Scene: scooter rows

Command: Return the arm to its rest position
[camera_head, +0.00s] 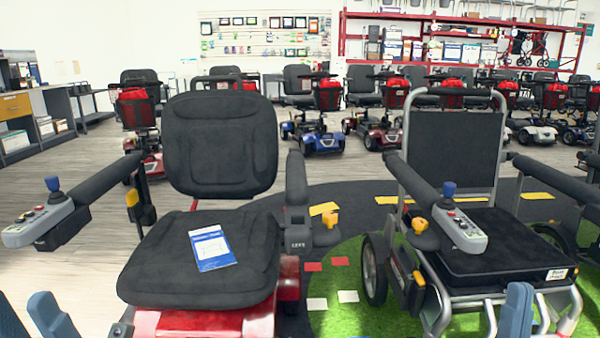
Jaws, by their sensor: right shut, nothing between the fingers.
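My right gripper (515,310) shows as a blue-grey shape at the bottom edge on the right, in front of the grey-framed wheelchair (455,150). It is shut and empty. My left gripper (52,315) is partly in view at the bottom left corner, below the left armrest of the red power chair (220,145). The rest of both arms is out of view.
A blue and white leaflet (211,247) lies on the red chair's black seat. Joystick armrests (455,222) reach toward me. Scooters (315,125) stand in rows behind. A green mat (345,285) lies between the chairs. A desk (35,120) stands at left.

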